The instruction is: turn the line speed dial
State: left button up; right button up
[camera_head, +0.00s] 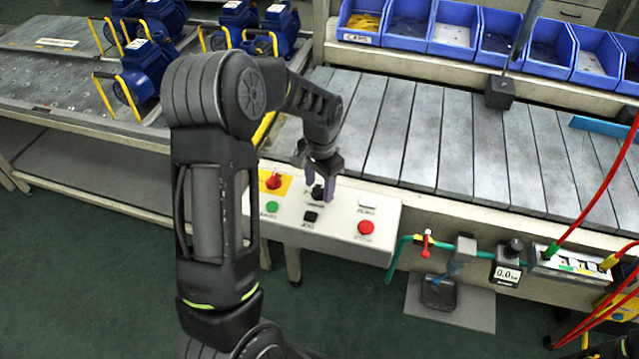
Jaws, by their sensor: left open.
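The white control panel (335,222) is fixed to the front edge of the conveyor. A small black dial (317,192) shows at the panel's upper middle, partly hidden by my left gripper. My left gripper (318,188) points down over the dial, its fingers open on either side of it. I cannot tell whether the fingers touch the dial. My right gripper is out of view.
Close to the dial are a red switch (273,181) on a yellow plate, a green button (271,207), a black button (311,217) and a red button (365,227). Blue pumps (145,70) stand at left. Blue bins (455,35) line the back.

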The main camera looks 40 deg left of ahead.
pick_arm(q)
grip_shut()
dwell(0.6)
